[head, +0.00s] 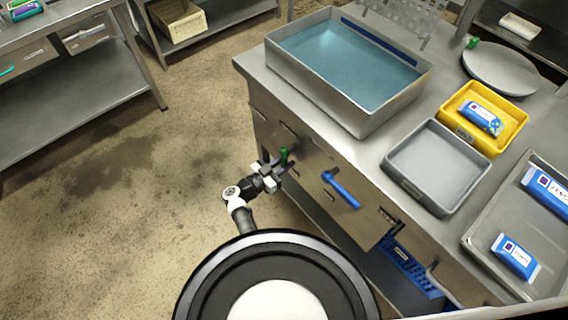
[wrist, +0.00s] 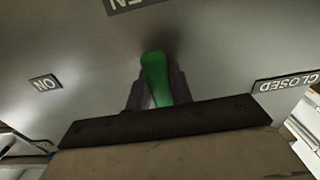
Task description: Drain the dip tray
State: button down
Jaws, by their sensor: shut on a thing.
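The dip tray (head: 312,92) is a large metal basin on the counter in the head view, holding blue-green liquid. A green lever (head: 284,154) sticks out from the front of the cabinet below it. My gripper (head: 275,170) is at this lever, in front of the cabinet. In the wrist view the green lever (wrist: 155,75) stands between the two dark fingers of my gripper (wrist: 157,88), which are shut on it. A CLOSED label (wrist: 287,84) is to the right of the lever, upside down. Another label ending in EN (wrist: 128,3) is cut off at the top.
A blue handle (head: 341,189) sits on the cabinet front, right of my gripper. A grey tray (head: 410,187), a yellow tray (head: 512,108) and a larger tray with blue packets (head: 482,243) stand on the counter. The floor (head: 110,215) to the left is clear.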

jog(key=shift+s, duration=0.1)
jog(key=c, duration=1.2)
grip_release()
jog(key=shift+c, duration=0.2)
jog(key=shift+a, duration=0.1)
jog(key=b+v, duration=0.3)
jog(key=v, duration=1)
jog(key=shift+s+a, duration=0.25)
jog(key=shift+a, duration=0.05)
